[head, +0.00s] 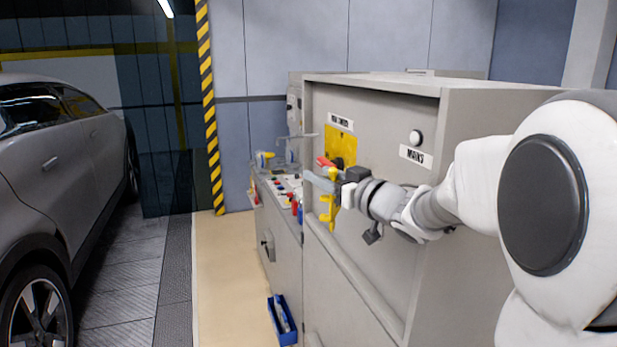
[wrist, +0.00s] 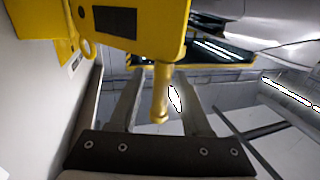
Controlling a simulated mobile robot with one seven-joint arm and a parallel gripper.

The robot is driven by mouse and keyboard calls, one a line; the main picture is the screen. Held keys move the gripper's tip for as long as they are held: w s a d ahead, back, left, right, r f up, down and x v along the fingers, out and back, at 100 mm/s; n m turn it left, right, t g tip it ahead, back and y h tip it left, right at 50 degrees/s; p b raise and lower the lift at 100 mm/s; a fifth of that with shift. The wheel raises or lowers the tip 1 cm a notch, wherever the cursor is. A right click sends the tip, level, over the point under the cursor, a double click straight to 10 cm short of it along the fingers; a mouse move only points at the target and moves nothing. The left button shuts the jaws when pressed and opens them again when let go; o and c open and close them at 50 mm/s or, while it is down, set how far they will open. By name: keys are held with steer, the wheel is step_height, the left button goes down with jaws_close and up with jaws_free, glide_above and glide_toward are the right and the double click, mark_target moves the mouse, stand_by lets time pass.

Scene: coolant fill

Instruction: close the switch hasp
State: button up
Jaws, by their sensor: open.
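The yellow switch hasp (head: 329,212) stands out from the front of the grey cabinet in the head view, partly hidden by my gripper. In the wrist view the yellow hasp plate (wrist: 140,18) fills the top, with a dark rectangle on it. A yellow stem (wrist: 160,95) hangs down from it between my two fingers. My gripper (wrist: 158,78) is open, with a finger on each side of the stem; whether either touches it I cannot tell. A red switch handle (head: 325,162) sits by the yellow backing plate (head: 342,142). A yellow ring (wrist: 89,49) shows left of the hasp plate.
The grey cabinet (head: 375,115) has a MAINS label (head: 415,156) and a round white knob (head: 416,137). A bench (head: 262,205) with tools and small items adjoins on the left. A blue bin (head: 282,320) is low down. A car (head: 60,175) stands far left, with clear floor between.

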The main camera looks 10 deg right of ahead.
jaws_close()
stand_by(1.4)
